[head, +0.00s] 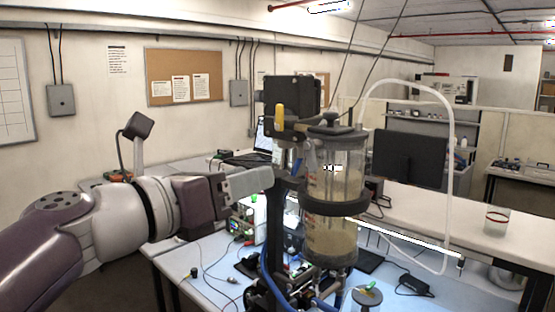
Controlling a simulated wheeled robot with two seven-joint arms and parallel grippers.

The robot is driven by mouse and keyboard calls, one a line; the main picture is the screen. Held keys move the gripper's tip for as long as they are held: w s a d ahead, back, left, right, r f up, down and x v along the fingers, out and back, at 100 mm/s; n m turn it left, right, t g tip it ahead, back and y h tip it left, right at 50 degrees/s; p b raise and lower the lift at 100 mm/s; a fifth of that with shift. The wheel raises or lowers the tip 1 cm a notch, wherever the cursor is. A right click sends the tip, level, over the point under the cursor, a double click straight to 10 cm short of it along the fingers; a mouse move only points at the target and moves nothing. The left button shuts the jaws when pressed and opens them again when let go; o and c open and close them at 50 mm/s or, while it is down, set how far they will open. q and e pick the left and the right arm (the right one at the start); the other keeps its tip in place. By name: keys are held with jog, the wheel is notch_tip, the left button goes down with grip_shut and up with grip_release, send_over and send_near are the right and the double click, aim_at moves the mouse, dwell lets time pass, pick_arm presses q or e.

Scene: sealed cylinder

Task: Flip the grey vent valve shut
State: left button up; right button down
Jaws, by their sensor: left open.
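The clear sealed cylinder (335,178) stands upright in the middle, held by a dark ring clamp (335,206) and partly filled with beige, cloudy contents. A small dark grey knob (331,118) sits on its lid, and a grey-blue lever-like part (309,157) shows at its upper left side. I cannot tell for sure which is the grey vent valve. My left gripper (262,182) is open, left of the cylinder and its dark post, with its fingers pointing right; the gap between them is hard to see. My right gripper is not in view.
A white tube (449,125) arches right from the lid. A smaller jar with a green-handled top (368,298) stands below. Cables and electronics cover the blue bench (195,262).

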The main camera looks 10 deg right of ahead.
aim_at(307, 160)
pick_arm(q)
jog(key=p+x, duration=0.3)
jog(key=x, duration=0.9)
jog(key=shift+w+p, duration=0.15)
jog(key=shift+p, duration=0.15)
jog(key=shift+d+f, duration=0.15)
jog(key=shift+d, duration=0.15)
jog(key=shift+a, duration=0.35)
jog(key=c, duration=0.6)
grip_shut()
jog(key=m+b, duration=0.2)
jog(key=shift+w+a+m, duration=0.1)
jog(key=shift+w+m, duration=0.15)
jog(key=shift+m, duration=0.15)
jog(key=o, duration=0.6)
grip_release()
